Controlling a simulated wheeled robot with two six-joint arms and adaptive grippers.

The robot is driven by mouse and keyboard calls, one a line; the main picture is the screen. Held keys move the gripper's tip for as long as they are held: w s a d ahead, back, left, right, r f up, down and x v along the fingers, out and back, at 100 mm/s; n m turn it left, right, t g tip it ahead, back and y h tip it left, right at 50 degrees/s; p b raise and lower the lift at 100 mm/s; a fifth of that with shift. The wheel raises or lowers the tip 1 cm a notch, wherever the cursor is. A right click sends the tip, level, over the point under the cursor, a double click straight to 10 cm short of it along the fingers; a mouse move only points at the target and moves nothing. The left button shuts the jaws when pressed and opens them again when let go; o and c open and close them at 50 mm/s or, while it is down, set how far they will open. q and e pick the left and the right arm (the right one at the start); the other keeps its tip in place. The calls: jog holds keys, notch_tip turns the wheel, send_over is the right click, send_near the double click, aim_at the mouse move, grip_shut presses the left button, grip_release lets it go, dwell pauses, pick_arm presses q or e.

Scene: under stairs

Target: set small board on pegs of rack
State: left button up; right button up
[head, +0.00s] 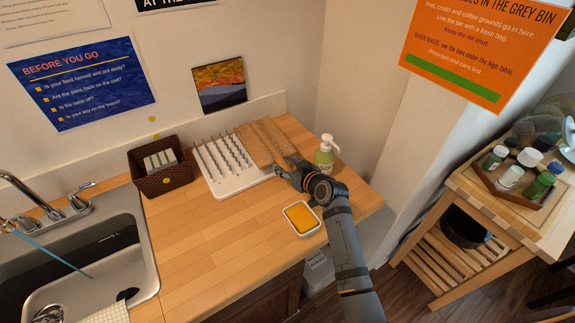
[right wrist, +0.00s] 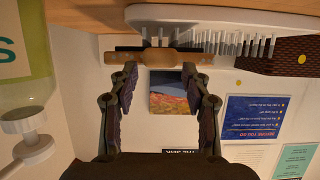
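The rack (head: 225,183) is a white tray with rows of upright grey pegs, on the wooden counter against the wall. The brown small board (head: 262,143) lies slanted over the rack's right part; a line runs along it, and I cannot tell if it is one piece or two. In the right wrist view, upside down, the board (right wrist: 155,58) shows edge-on beside the rack's pegs (right wrist: 235,45). My right gripper (head: 282,170) is at the board's near right end. Its fingers (right wrist: 160,70) are spread with nothing gripped between them. My left gripper is not in view.
A soap bottle (head: 326,152) stands close to the right of my right gripper. A white dish with a yellow sponge (head: 301,217) is in front. A brown basket (head: 160,172) stands left of the rack, and the sink (head: 85,260) is further left. The counter's middle is clear.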

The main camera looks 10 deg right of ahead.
jog(key=shift+w, duration=0.15)
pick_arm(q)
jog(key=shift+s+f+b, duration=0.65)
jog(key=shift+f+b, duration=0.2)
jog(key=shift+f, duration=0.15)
pick_arm(e)
jog(key=v, duration=1.2)
